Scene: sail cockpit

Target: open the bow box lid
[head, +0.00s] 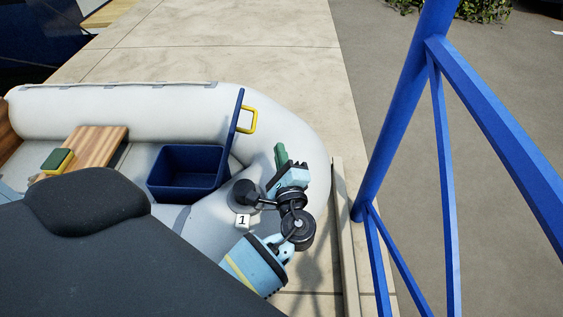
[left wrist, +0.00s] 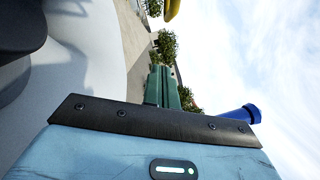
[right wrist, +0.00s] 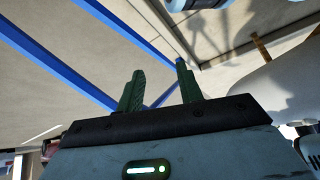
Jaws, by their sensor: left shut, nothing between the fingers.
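The bow box (head: 160,189) is a dark blue open-topped bin in the bow of the grey inflatable boat. Its blue lid (head: 236,125) stands up steeply at the box's right side, and the inside of the box shows. A yellow handle (head: 254,121) sits on the lid's right face. My left gripper (head: 281,154) is to the right of the lid and handle, apart from them, over the boat's tube. Its green fingers are together and empty, as the left wrist view (left wrist: 162,85) also shows. My right gripper (right wrist: 158,88) has its fingers apart with nothing between them; the head view does not show it.
A wooden seat (head: 98,142) with a green and yellow sponge-like block (head: 57,161) is left of the box. A round black fitting (head: 243,194) and a tag marked 1 (head: 243,221) are near my left arm. Blue metal posts (head: 394,115) rise at the right.

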